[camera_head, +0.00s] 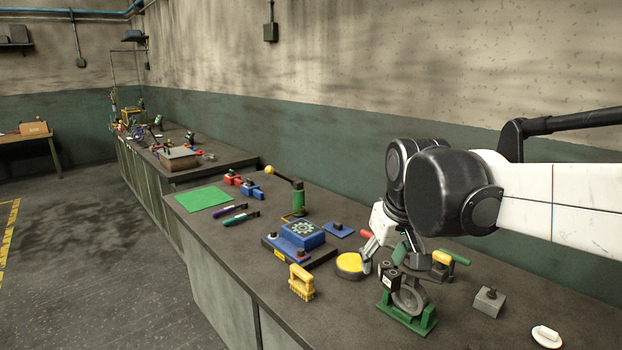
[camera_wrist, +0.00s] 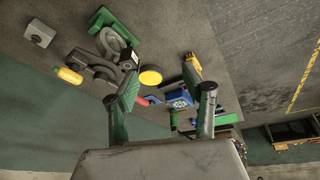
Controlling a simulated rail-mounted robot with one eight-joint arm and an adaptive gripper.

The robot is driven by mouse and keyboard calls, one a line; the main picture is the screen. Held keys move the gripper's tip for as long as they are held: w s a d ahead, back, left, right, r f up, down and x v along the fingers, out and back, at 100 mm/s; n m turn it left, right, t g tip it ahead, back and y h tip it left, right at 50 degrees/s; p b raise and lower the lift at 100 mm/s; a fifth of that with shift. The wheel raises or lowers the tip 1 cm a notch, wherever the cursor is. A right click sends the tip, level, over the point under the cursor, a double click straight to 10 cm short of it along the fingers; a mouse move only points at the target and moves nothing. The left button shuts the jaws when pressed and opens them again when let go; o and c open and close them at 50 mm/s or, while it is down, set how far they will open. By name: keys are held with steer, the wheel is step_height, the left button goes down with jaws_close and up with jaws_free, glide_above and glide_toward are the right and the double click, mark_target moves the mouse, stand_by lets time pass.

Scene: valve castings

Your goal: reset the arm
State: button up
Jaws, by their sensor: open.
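My gripper (camera_head: 394,262) hangs over the near bench, its fingers spread and nothing seen between them; in the wrist view it (camera_wrist: 168,88) is also open and empty. A grey, ring-shaped casting (camera_head: 410,298) sits in a green stand (camera_head: 402,318) below my gripper, and it shows at upper left in the wrist view (camera_wrist: 112,42). In the head view my fingers overlap the parts above the casting, so I cannot tell whether they touch. A round yellow-topped piece (camera_head: 349,263) lies just left of my gripper.
A grey block (camera_head: 489,301) and a white-handled piece (camera_head: 547,336) lie at right. The wall runs behind the bench.

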steer(key=shift+s+d+f+m+t, duration=0.8)
steer(key=shift+s+d+f, duration=0.8)
steer(key=shift+s, duration=2.9)
steer(key=shift+s+d+f+m+t, duration=0.75)
steer(key=shift+s+d+f, duration=0.85)
steer(key=shift+s, duration=2.85)
steer(key=w+a+r+n+g, duration=0.2)
steer(key=w+a+r, duration=0.15)
steer(key=w, duration=0.65)
steer(key=w+a+r+n+g, duration=0.1)
steer(key=w+a+r+n, duration=0.2)
steer(key=w, duration=0.7)
steer(key=w+a+f+g, duration=0.1)
steer(key=w+a+f, duration=0.1)
steer(key=w, duration=0.3)
steer(key=w+a+f, duration=0.2)
steer(key=w+a, duration=0.2)
steer(key=w+a+f+n+g, duration=0.1)
steer(key=w+a+f, duration=0.1)
steer(key=w, duration=0.3)
steer(key=shift+w+a+g, duration=0.35)
steer(key=shift+a, duration=0.35)
steer(key=shift+d+r, duration=0.1)
